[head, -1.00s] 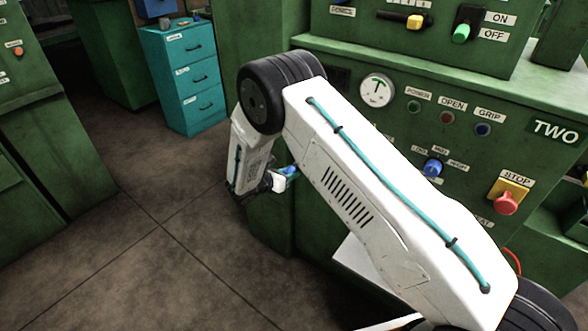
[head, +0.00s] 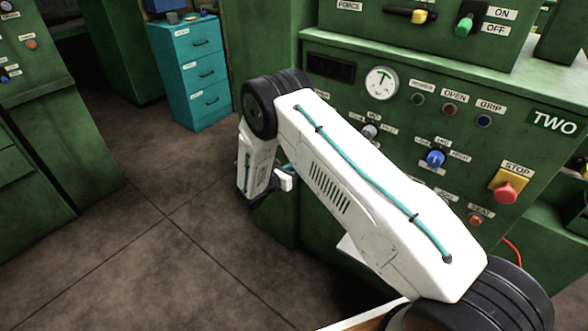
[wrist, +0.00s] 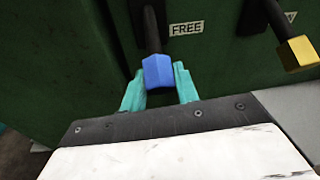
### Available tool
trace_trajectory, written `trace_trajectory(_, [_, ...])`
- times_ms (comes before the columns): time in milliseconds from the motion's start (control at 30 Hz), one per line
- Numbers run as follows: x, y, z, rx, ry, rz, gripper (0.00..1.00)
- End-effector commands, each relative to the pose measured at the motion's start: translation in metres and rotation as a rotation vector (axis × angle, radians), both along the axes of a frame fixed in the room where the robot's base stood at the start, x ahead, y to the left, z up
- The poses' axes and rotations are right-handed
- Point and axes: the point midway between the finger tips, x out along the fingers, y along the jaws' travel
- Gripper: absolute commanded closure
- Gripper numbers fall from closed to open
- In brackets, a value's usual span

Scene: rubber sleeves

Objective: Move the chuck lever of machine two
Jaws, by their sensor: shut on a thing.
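In the wrist view, a lever with a dark shaft and a blue six-sided knob (wrist: 158,73) hangs on a green machine front beside a label reading FREE. My gripper (wrist: 158,78) has its teal fingers on both sides of the blue knob and is shut on it. No label naming this lever as the chuck lever is readable. In the head view, machine two (head: 330,38) is the green machine with the TWO plate. There my gripper sits low at the machine's left side, and my arm hides most of it and the lever.
A second lever with a yellow knob (wrist: 297,53) hangs right of the blue one. A teal drawer cabinet (head: 205,75) stands behind. The floor at left is clear.

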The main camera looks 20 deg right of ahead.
Motion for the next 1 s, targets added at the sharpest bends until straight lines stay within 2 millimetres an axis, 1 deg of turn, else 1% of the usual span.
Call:
trace_trajectory(33, [-0.002,0.0,-0.003,0.003,0.006,0.0,0.64])
trace_trajectory(100, [-0.002,-0.001,-0.003,0.003,0.006,0.0,0.48])
trace_trajectory(333, [-0.001,-0.001,-0.002,0.002,0.003,-0.001,0.48])
trace_trajectory(433, [-0.002,0.003,-0.001,0.002,0.003,0.0,0.48])
trace_trajectory(567, [-0.01,0.018,0.001,0.001,0.005,0.002,0.48])
trace_trajectory(800, [-0.029,0.054,0.005,0.002,0.004,0.002,0.48])
trace_trajectory(900, [-0.034,0.064,0.006,0.001,0.004,0.001,0.48])
trace_trajectory(1000, [-0.037,0.068,0.006,0.001,0.004,0.001,0.48])
